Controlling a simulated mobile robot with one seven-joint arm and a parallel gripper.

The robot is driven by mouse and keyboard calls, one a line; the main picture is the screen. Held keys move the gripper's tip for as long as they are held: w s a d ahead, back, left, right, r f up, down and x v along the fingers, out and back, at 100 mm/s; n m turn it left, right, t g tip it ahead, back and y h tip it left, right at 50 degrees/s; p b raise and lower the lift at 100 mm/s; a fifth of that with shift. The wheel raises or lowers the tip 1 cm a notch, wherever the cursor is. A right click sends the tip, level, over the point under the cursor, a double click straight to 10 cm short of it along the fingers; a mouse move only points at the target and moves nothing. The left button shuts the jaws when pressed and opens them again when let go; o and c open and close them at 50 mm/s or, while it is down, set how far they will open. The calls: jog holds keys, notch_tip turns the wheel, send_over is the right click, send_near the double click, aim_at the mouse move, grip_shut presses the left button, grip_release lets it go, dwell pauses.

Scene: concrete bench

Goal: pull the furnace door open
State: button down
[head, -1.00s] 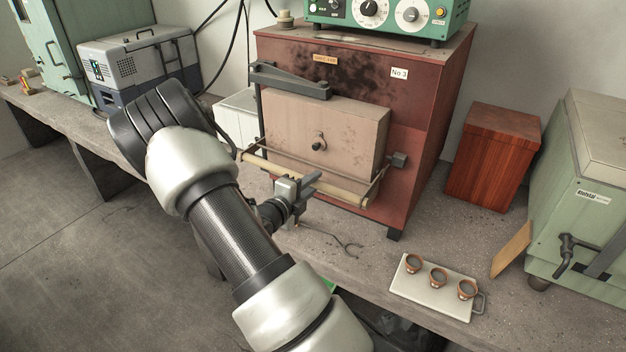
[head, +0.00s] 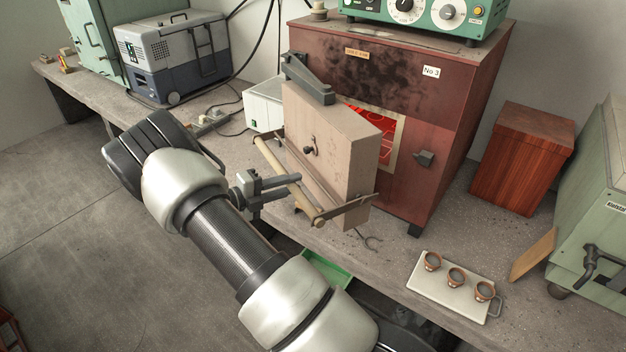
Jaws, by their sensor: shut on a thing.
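The red-brown furnace (head: 450,150) stands on the bench with its thick beige door (head: 335,150) swung partly open. The door hangs by a dark arm (head: 308,82) at its upper left. A glowing red interior (head: 375,135) shows past the door's right edge. A pale bar handle (head: 284,172) runs across the door's front on metal brackets. My gripper (head: 283,182) is shut on the bar handle, in front of the door. The fingertips are small in this view and partly merge with the bar. The latch block (head: 424,158) on the furnace front is apart from the door.
Tongs (head: 370,241) lie below the door. A green tray (head: 328,270) shows below the bench edge. A wooden box (head: 522,160) stands right of the furnace.

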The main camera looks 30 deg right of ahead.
jog(key=shift+w+a+r, duration=0.15)
jog(key=shift+w+a, duration=0.15)
jog(key=c, duration=1.6)
grip_release()
jog(key=shift+d, duration=0.1)
jog(key=shift+o, duration=0.2)
jog(key=shift+s, duration=0.1)
jog(key=a+r+b, duration=0.1)
jog(key=a+r, duration=0.1)
jog(key=a, duration=1.5)
jog(key=shift+s+a+r, duration=0.15)
jog(key=shift+s+r, duration=0.1)
jog(key=shift+s, duration=0.2)
jog(key=shift+c, duration=0.4)
